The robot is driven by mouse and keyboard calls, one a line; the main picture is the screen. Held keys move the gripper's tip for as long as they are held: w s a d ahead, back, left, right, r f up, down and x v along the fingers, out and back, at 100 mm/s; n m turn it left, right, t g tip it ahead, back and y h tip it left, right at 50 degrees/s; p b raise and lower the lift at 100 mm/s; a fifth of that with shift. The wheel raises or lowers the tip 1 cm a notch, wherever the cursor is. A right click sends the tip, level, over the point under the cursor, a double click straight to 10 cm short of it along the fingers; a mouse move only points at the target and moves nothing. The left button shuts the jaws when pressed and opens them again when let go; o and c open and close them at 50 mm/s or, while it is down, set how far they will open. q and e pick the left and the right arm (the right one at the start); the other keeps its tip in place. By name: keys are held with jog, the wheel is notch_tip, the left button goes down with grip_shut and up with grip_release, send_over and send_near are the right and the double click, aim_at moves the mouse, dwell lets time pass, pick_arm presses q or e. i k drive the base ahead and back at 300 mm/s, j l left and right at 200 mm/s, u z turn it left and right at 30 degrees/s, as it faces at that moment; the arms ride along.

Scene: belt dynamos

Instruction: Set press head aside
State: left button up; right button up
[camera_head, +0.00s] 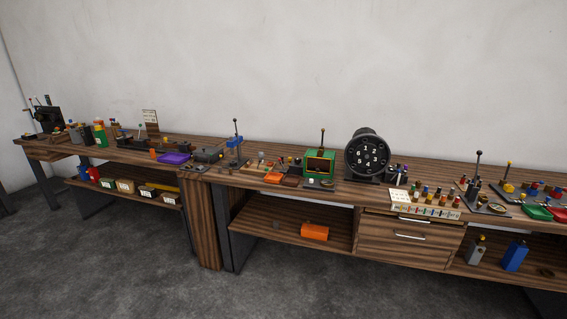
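Neither of my grippers shows in the head view. I cannot tell for sure which thing is the press head. A small blue upright device (235,152) with a black-knobbed rod stands on the bench near the middle-left. A larger black machine (46,116) with levers stands at the far left end of the bench. The details are too small to read at this distance.
A long wooden workbench (205,178) runs along the wall, crowded with small parts. A black numbered drum (367,157) stands right of centre. A purple tray (174,158) lies on the left part. An orange box (314,232) sits on the lower shelf. The floor (120,265) in front is clear.

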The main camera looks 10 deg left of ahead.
aim_at(233, 144)
jog(key=i+l+u, duration=0.2)
jog(key=i+u, duration=0.2)
jog(key=i+l+u, duration=0.4)
jog(key=i, duration=0.2)
jog(key=i+l+u, duration=0.45)
